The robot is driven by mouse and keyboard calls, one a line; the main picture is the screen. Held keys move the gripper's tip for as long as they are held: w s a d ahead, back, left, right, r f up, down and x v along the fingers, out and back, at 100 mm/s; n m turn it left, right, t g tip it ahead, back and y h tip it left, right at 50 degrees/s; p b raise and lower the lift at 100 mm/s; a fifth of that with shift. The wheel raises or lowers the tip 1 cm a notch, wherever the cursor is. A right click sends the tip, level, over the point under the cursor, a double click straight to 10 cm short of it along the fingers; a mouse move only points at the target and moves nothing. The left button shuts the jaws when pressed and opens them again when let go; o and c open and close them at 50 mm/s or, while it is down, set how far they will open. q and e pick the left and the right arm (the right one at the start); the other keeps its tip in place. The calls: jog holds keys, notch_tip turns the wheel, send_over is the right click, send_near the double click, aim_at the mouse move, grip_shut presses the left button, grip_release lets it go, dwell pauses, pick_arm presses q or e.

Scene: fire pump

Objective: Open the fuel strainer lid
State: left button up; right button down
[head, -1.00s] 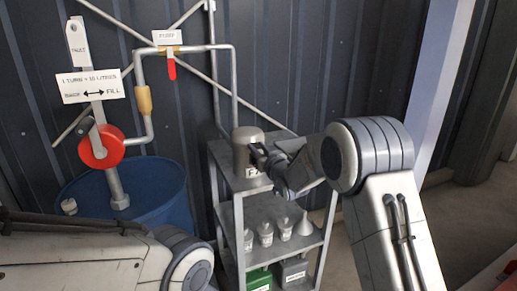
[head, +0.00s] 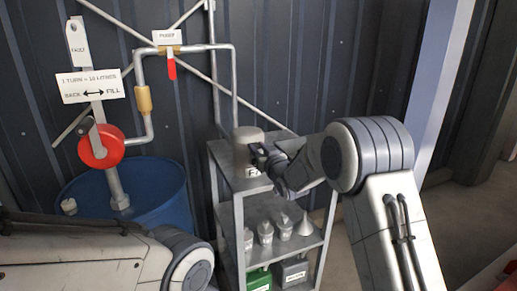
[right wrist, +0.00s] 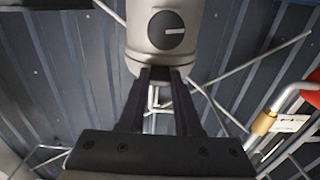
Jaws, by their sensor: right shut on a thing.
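The fuel strainer is a grey-beige cylinder (head: 246,150) standing on the top of a grey metal rack, with a partly hidden label at its base. Its round lid (head: 249,133) looks seated on top. My right gripper (head: 259,157) reaches it from the right side. In the right wrist view the cylinder (right wrist: 143,45) shows a black round knob with a white mark (right wrist: 166,30). My two dark fingers (right wrist: 161,73) meet the cylinder at its near edge and are shut on a part of it. The gripped part is hidden between the fingertips. My left gripper is out of view.
The rack (head: 238,220) holds several pale funnel-like vessels (head: 284,227) on its middle shelf and a green can (head: 258,280) below. A blue drum (head: 160,190) with a red-wheeled pump (head: 101,147) stands left. Pipes run along the corrugated wall behind. Open floor lies at right.

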jog(key=shift+r, duration=0.1)
dwell(0.3)
jog(key=shift+r+p, duration=0.4)
jog(key=shift+p, duration=0.25)
jog(key=r+g+p, duration=0.1)
jog(key=r+p, duration=0.1)
jog(key=p, duration=0.2)
jog(key=r+g+p, duration=0.1)
jog(key=p, duration=0.3)
jog(key=w+r+g+h+p, duration=0.1)
jog(key=r+p, duration=0.1)
jog(key=p, duration=0.2)
jog(key=shift+a+r+g+p, duration=0.1)
jog(key=shift+r+g+p, duration=0.2)
jog(key=shift+p, duration=0.05)
jog(key=r+g+p, duration=0.1)
jog(key=p, duration=0.4)
jog(key=w+r+g+p, duration=0.1)
jog(key=p, duration=0.5)
jog(key=w+r+g+h+p, duration=0.1)
jog(key=p, duration=0.4)
jog(key=shift+a+r, duration=0.25)
jog(key=shift+a, duration=0.1)
jog(key=shift+w+p, duration=0.15)
jog(key=shift+p, duration=0.8)
jog(key=shift+f, duration=0.1)
